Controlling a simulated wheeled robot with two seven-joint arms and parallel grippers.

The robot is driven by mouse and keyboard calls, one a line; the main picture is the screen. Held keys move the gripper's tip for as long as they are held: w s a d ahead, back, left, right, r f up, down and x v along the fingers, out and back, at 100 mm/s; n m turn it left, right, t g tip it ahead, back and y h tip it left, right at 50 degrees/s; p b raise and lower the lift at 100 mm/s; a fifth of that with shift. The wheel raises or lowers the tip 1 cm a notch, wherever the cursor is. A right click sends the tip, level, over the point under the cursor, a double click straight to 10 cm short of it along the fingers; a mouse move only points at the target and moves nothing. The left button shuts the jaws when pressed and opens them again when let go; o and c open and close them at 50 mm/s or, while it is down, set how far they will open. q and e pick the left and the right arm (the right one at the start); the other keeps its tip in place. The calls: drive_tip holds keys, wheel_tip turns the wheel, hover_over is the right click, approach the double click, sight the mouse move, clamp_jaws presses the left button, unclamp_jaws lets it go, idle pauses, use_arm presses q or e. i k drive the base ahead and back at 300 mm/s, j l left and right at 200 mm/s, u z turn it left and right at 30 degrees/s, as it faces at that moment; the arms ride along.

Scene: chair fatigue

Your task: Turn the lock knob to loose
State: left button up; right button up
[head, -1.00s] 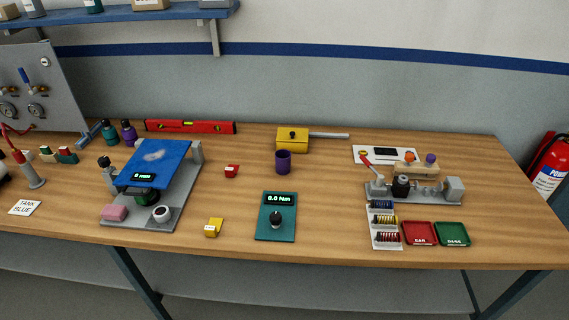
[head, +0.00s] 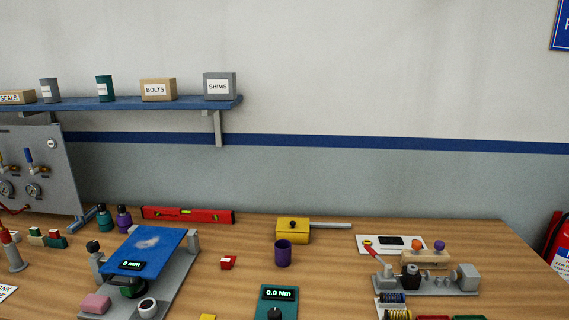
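I cannot tell which knob is the lock knob, and no "loose" mark can be read. A blue-topped fixture (head: 155,243) with a "0 mm" display stands at the left. A black knob (head: 93,246) tops a grey post at its left side, and a white round knob with a dark face (head: 147,307) sits on its base. A teal meter (head: 262,301) reading "0.0 Nm" has a black knob (head: 275,314), cut by the bottom edge. A grey bench fixture (head: 440,281) at the right has a red-handled lever and a black part. Neither gripper is in view.
A purple cup (head: 283,253), a yellow box (head: 293,232) with a grey bar, a small red block (head: 228,262) and a red level (head: 188,215) are on the table. A gauge panel (head: 40,172) stands at the far left under a blue shelf (head: 130,104). The wood between cup and right fixture is clear.

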sight(92, 247)
drive_tip(key=j+z, duration=0.1)
drive_tip(key=j, duration=2.2)
